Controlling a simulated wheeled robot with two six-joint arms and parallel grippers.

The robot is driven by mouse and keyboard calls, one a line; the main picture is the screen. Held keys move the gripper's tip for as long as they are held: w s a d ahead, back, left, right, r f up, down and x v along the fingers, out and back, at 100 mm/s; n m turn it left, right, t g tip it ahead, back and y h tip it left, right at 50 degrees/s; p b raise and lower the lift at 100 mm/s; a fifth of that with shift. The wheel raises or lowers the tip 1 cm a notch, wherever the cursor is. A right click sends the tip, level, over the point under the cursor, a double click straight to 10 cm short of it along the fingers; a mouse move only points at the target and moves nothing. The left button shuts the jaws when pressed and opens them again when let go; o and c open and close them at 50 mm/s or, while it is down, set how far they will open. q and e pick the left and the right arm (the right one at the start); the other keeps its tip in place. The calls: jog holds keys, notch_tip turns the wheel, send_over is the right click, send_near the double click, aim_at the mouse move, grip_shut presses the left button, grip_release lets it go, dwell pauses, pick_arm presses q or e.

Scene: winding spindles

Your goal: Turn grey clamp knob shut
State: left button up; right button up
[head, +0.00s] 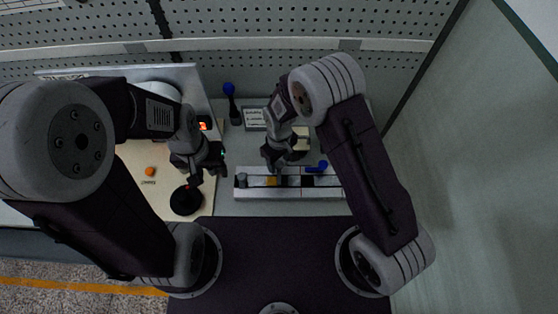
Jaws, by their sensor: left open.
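A small grey knob (241,180) stands at the left end of the pale fixture (255,192), at the front of the grey work area. It looks like the grey clamp knob; its turn position is too small to tell. My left gripper (208,174) is open, left of the knob and apart from it, above the edge of the beige board. My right gripper (273,162) points down over the back edge of the fixture, close to a yellow-orange piece (271,181). Its fingertips are too dark and small to tell whether they hold anything.
A black round disc (186,200) and an orange button (150,171) are on the beige board (140,190). A blue handle (317,168) lies at the fixture's right. A blue-topped post (230,90) and a small sign (254,118) stand behind. A pegboard wall (230,60) closes the back.

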aim_at(279, 164)
notch_tip(279, 164, up, 9)
jog(key=b, duration=0.1)
jog(key=shift+b, duration=0.35)
dwell(0.3)
